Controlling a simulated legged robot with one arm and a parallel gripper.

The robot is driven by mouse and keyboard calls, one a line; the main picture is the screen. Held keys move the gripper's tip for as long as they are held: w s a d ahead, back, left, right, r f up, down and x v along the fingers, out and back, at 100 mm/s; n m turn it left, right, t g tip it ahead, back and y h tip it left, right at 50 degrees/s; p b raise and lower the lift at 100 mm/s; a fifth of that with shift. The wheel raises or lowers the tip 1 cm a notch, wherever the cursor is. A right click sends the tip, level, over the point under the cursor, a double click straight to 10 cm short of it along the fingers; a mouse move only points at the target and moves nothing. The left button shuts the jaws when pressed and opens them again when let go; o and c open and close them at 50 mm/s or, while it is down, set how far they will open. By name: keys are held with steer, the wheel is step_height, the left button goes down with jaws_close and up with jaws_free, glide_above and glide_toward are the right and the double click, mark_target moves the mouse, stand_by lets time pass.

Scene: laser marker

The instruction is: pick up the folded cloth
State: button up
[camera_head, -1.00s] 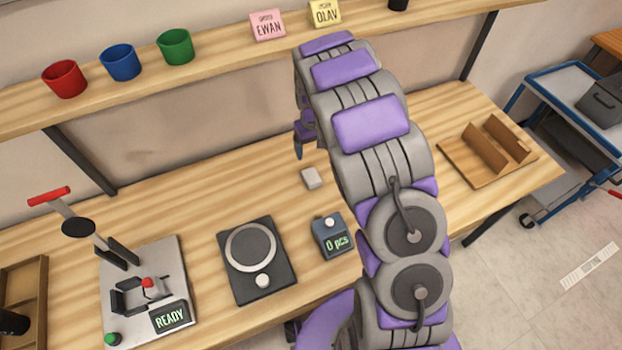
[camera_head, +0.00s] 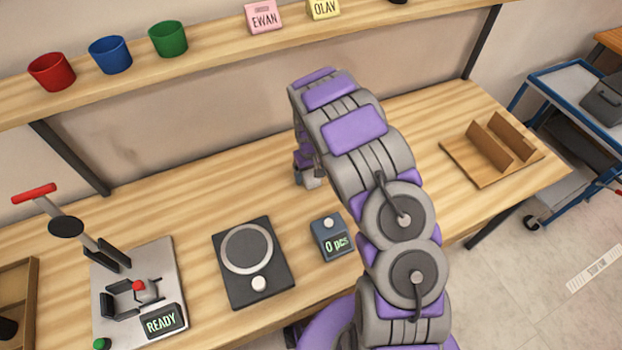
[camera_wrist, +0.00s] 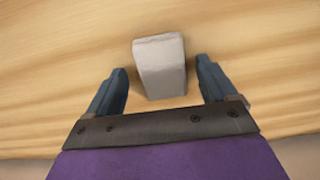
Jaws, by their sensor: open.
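The folded cloth (camera_wrist: 160,68) is a small pale grey block on the wooden bench. In the wrist view it lies between the two dark fingers of my gripper (camera_wrist: 161,66), with a gap on each side. Its far end reaches past the fingertips in the picture. My gripper is open and empty. In the head view my arm reaches down to the bench behind the counter box, and the gripper largely hides the cloth there. I cannot tell exactly how high the fingertips are above the bench.
A counter box reading "0 pcs" (camera_head: 331,238) and a dark round-plate device (camera_head: 253,264) stand nearby. A lever press reading "READY" (camera_head: 140,292) is at left, a wooden stand (camera_head: 490,150) at right. The shelf with cups (camera_head: 110,55) runs behind.

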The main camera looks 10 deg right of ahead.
mark_target(309, 177)
steer(key=shift+a, duration=0.1)
steer(key=shift+a, duration=0.15)
steer(key=shift+c, duration=1.3)
steer(key=c, duration=0.9)
steer(key=shift+o, duration=0.2)
steer(key=shift+r, duration=0.1)
steer(key=shift+r+p, duration=0.3)
steer(key=shift+r, duration=0.25)
steer(key=r, duration=0.1)
steer(key=r+p, duration=0.1)
steer(key=shift+s+a+r, duration=0.15)
steer(key=shift+s+r, duration=0.15)
steer(key=shift+r, duration=0.1)
steer(key=s+a+p, duration=0.1)
steer(key=s+a, duration=0.1)
steer(key=s, duration=0.2)
steer(key=s+a, duration=0.3)
steer(key=s, duration=0.1)
steer(key=s+a+r+p, duration=0.1)
steer(key=s+a, duration=0.2)
steer(key=s, duration=0.1)
steer(key=shift+s+a+p, duration=0.2)
steer(key=shift+s+p, duration=0.1)
steer(key=shift+s, duration=0.1)
